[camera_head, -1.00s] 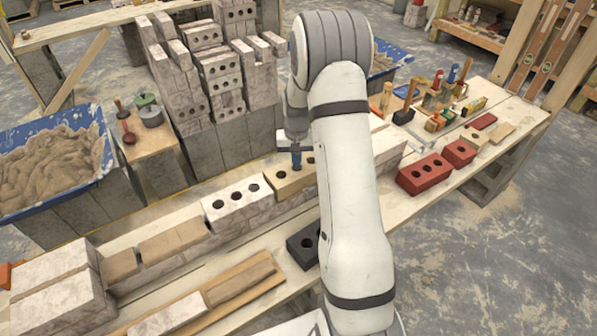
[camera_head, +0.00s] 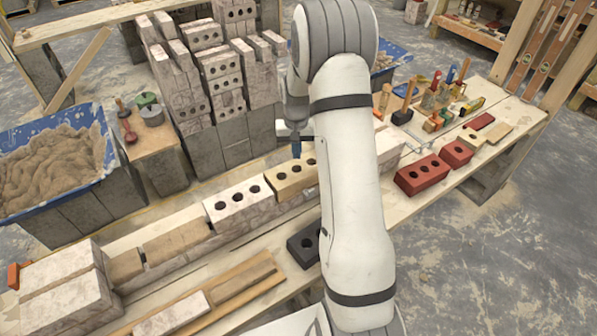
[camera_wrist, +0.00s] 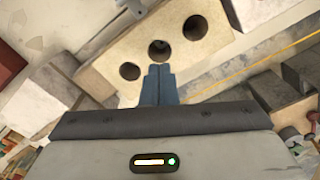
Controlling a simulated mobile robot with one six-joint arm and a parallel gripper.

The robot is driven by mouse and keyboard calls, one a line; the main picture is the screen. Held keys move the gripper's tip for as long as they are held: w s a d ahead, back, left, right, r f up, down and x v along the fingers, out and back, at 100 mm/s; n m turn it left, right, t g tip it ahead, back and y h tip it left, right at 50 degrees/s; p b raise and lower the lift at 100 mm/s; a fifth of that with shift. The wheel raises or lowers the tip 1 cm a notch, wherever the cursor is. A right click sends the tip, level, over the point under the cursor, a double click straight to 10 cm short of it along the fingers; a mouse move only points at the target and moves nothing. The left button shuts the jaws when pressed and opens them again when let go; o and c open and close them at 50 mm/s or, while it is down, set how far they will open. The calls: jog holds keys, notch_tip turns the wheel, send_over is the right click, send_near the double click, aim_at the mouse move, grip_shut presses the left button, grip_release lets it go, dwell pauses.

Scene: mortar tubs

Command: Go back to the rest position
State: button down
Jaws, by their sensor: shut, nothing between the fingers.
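My gripper (camera_head: 297,150) is above the row of bricks on the bench, over a tan brick with holes (camera_head: 291,178). In the wrist view the blue fingers of my gripper (camera_wrist: 159,70) are together with nothing between them. The tan brick also shows there (camera_wrist: 185,35), with three dark holes, just beyond the fingertips. A gap seems to separate the fingertips from the brick. My white arm hides part of the row to the right.
A white brick with holes (camera_head: 237,206) sits left of the tan one. A dark block (camera_head: 304,246) and red bricks (camera_head: 424,175) lie on the bench. A stack of grey bricks (camera_head: 218,80) stands behind. A blue mortar tub (camera_head: 108,165) is at left.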

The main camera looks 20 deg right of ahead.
dwell(0.4)
jog(key=shift+a+r, duration=0.1)
jog(key=shift+r, duration=0.1)
jog(key=s+a+r+n+t, duration=0.1)
jog(key=s+a+r, duration=0.2)
jog(key=s+r, duration=0.35)
jog(key=s+a+r+n, duration=0.1)
jog(key=s+a+r, duration=0.3)
jog(key=s+r, duration=0.3)
jog(key=s+a+r+n, duration=0.1)
jog(key=s+a+r, duration=0.1)
jog(key=s, duration=0.5)
jog(key=s+a+r+t, duration=0.1)
jog(key=s+a+r, duration=0.1)
jog(key=s, duration=0.6)
jog(key=shift+r+n+t, duration=0.3)
jog(key=shift+r+n, duration=0.1)
jog(key=shift+r, duration=0.2)
jog(key=shift+s, duration=0.1)
